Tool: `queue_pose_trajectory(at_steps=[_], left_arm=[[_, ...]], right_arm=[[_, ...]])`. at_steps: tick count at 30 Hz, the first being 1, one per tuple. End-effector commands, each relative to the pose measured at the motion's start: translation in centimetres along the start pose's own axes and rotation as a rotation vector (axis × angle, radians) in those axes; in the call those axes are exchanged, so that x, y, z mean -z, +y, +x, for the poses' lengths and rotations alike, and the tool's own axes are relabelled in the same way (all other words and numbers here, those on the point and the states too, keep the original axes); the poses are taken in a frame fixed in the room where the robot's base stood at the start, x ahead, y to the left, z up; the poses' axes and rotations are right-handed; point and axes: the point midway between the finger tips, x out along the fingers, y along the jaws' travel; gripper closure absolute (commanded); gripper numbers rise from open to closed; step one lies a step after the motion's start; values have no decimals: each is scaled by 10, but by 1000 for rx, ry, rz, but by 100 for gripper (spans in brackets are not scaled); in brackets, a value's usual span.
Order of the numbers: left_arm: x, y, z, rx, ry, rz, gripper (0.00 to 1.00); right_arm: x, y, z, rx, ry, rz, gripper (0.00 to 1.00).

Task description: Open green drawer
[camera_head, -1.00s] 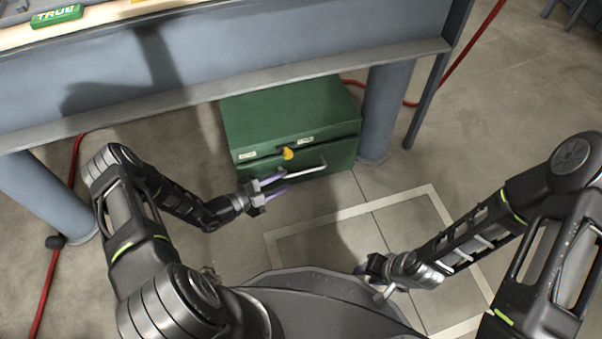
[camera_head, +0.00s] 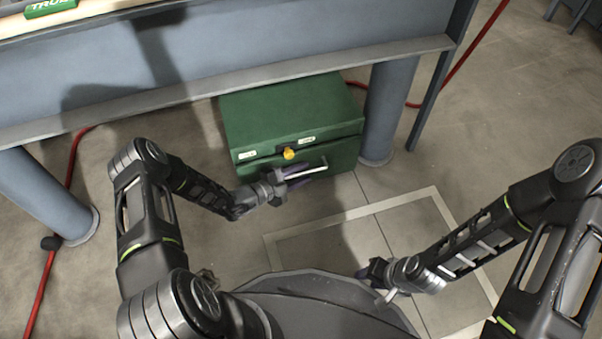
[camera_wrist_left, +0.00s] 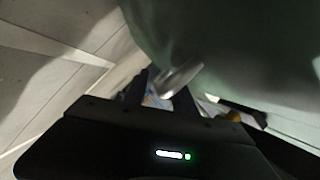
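The green drawer unit (camera_head: 290,112) stands on the floor under the bench, with a yellow knob (camera_head: 289,153) on its front. Its drawer front looks shut. The pale bar handle (camera_head: 318,165) is partly hidden by my left gripper (camera_head: 297,179), which is at the handle's left part. In the left wrist view the handle (camera_wrist_left: 178,80) lies at the fingertips of my left gripper (camera_wrist_left: 163,92). The fingers stand apart; contact with the handle is not clear. My right gripper (camera_head: 376,277) is low near my base, away from the drawer; its fingers are hard to make out.
The blue-grey bench (camera_head: 230,50) overhangs the unit. One bench leg (camera_head: 388,110) stands close to its right and another (camera_head: 45,195) is at far left. A red hose (camera_head: 72,160) runs on the floor. The floor before the drawer is clear.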

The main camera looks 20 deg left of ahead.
Motion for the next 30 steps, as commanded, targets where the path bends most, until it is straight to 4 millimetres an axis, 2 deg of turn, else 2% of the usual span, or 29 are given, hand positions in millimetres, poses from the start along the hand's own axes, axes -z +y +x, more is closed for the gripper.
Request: queue_pose_trajectory(at_steps=[1,11,30], left_arm=[[0,0,0,0,0,0,73],[0,0,0,0,0,0,100],[0,0,0,0,0,0,100]], right_arm=[[0,0,0,0,0,0,64],[0,0,0,0,-1,0,64],[0,0,0,0,-1,0,64]])
